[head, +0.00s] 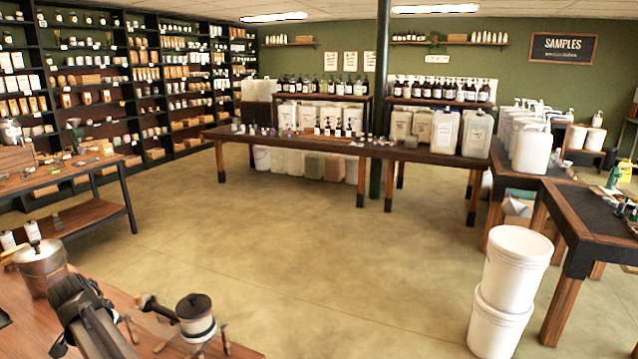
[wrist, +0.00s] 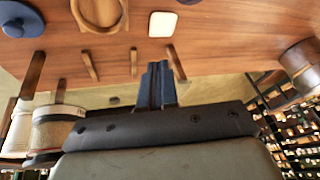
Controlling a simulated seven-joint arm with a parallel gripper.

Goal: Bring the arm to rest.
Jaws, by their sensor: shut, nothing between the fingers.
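My gripper (wrist: 158,82) shows in the wrist view with its dark fingers pressed together and nothing between them. It is over the wooden table (wrist: 215,38), apart from the things on it. In the head view my dark arm (head: 82,312) stands over the table at the lower left; its fingertips cannot be made out there. A jar with a dark lid (head: 196,316) is right of the arm. It also shows at the left of the wrist view (wrist: 52,130). A metal pot (head: 42,266) is left of the arm and at the wrist view's right edge (wrist: 300,62).
Short wooden pegs (wrist: 90,65) stick up near the table edge. A round wooden tray (wrist: 122,22) and a white tile (wrist: 163,24) lie beyond. Two stacked white buckets (head: 518,268) stand on the floor at right. The floor between (head: 330,270) is clear.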

